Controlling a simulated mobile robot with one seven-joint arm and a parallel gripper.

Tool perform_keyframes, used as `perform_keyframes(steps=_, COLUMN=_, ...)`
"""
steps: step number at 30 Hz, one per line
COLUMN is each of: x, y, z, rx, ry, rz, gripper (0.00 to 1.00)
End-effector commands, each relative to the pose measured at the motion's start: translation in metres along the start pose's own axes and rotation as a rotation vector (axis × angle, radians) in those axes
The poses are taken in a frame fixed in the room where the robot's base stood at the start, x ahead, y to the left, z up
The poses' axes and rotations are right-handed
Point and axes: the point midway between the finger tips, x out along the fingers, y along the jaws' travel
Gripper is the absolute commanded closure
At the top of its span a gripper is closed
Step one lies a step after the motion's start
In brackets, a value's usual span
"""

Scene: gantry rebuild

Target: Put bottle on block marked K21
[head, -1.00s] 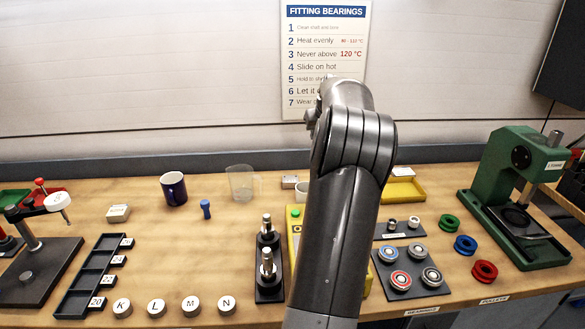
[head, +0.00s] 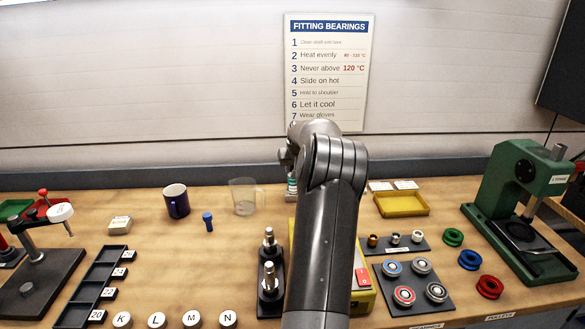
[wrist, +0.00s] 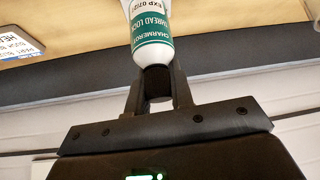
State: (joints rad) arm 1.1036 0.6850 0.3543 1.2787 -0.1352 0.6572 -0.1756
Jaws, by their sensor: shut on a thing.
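The bottle (wrist: 152,40) is white with a green label reading THREAD LOCK. In the wrist view my gripper (wrist: 158,74) is shut on its dark cap end. In the head view a small part of the bottle (head: 291,187) shows just left of my arm, near the back of the bench; my fingers are hidden there.
A shaft stand (head: 270,300) is close by. The yellow tray (head: 402,205), bearings plate (head: 415,282) and green press (head: 515,205) are right.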

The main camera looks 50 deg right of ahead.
Motion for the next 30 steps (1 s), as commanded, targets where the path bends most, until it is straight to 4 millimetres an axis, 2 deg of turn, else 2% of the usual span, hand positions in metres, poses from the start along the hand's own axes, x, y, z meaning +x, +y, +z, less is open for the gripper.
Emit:
perform_keyframes(steps=9, x=0.002, y=0.0, z=0.001, rx=-0.001, ry=0.001, rz=0.0, gripper=1.0)
perform_keyframes(steps=10, x=0.002, y=0.0, z=0.001, rx=-0.001, ry=0.001, rz=0.0, gripper=0.78)
perform_keyframes(steps=17, x=0.002, y=0.0, z=0.001, rx=-0.001, ry=0.001, rz=0.0, gripper=0.59)
perform_keyframes(steps=26, x=-0.001, y=0.0, z=-0.001, rx=-0.001, ry=0.002, rz=0.0, gripper=0.57)
perform_keyframes(steps=30, x=-0.015, y=0.0, z=-0.002, rx=-0.001, ry=0.003, rz=0.002, gripper=0.57)
